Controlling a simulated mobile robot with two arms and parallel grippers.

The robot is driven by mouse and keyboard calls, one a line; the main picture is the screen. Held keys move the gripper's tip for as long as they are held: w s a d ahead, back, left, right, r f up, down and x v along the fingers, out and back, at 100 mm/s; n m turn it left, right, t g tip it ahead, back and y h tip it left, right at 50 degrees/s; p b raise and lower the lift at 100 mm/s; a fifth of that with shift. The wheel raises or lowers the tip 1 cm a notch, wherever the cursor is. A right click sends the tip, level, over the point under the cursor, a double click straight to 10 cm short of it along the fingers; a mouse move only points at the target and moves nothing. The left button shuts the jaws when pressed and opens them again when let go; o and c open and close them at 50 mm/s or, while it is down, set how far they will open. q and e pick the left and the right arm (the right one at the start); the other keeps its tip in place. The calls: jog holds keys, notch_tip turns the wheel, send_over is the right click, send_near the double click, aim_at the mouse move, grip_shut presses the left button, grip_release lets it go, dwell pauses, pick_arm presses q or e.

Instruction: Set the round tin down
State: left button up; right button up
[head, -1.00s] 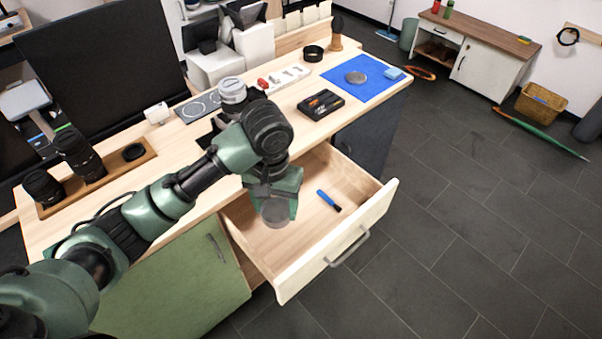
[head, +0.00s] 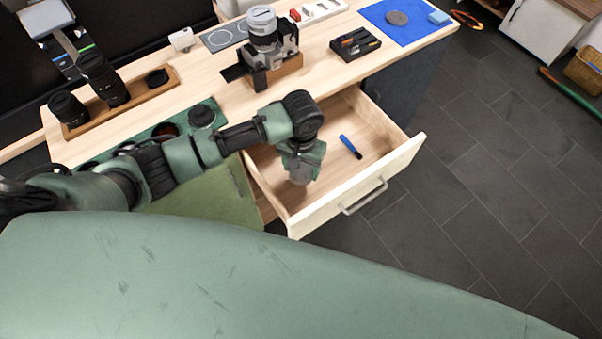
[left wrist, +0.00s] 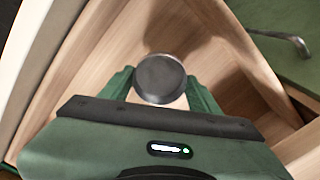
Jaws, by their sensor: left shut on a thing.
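The round tin (head: 300,175) is a grey, flat-topped disc, partly hidden by my left gripper in the head view. My left gripper (head: 300,164) points down inside the open drawer (head: 346,193), toward its left side, and is shut on the tin. In the left wrist view the tin (left wrist: 160,78) sits between the two green fingers (left wrist: 160,88), with the drawer's wooden floor beyond it. I cannot tell whether the tin touches that floor. My right gripper is not in view.
A blue-handled tool (head: 350,147) lies in the drawer to the right of the gripper. The drawer front has a handle (head: 364,196). The desk above holds a camera (head: 270,40), a black organizer (head: 355,43) and a lens tray (head: 125,102). The drawer's right side is mostly clear.

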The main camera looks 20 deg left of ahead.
aim_at(301, 174)
pick_arm(q)
jog(key=shift+f, duration=2.2)
jog(key=o, duration=1.4)
jog(key=shift+f, duration=0.1)
jog(key=shift+c, duration=0.2)
notch_tip(301, 174, up, 12)
